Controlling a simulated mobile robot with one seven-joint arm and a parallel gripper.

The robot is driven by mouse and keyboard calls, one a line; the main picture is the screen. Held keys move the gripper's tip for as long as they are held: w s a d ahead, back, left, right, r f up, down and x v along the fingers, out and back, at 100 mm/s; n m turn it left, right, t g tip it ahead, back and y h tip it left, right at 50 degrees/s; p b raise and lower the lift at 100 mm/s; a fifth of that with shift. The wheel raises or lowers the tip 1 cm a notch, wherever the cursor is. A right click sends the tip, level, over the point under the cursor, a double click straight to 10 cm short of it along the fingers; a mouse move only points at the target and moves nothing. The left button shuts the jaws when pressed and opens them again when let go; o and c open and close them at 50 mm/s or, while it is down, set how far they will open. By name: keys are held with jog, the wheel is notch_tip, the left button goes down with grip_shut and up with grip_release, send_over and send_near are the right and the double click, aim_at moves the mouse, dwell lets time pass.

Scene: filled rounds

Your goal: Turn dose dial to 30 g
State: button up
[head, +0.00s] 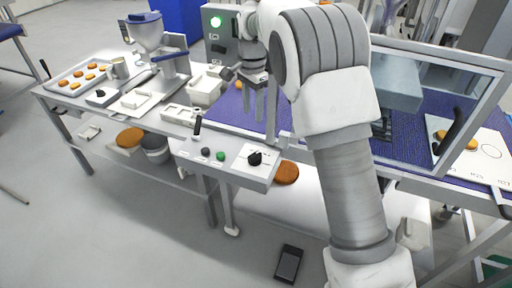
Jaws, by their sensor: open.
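A black dial knob (254,158) sits on a white marked plate at the right end of a grey control panel (228,174). It looks like the dose dial, but its scale marks are too small to read, so its setting cannot be told. Another small black knob (100,92) is on a low box at the left of the table; its labels cannot be read either. My gripper (253,114) points down, open and empty, above and behind the panel. It appears apart from the dial.
The panel also has a green button (220,156), a dark button (205,152) and an upright black lever (197,126). A hopper machine (148,38) stands at left, beside a tray (58,82) of rounds. A clear guard (432,72) stands over the blue belt (228,112).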

aim_at(253, 155)
notch_tip(253, 155, down, 17)
jog(key=shift+f, duration=0.1)
dwell(0.3)
jog(key=shift+c, duration=0.2)
grip_shut()
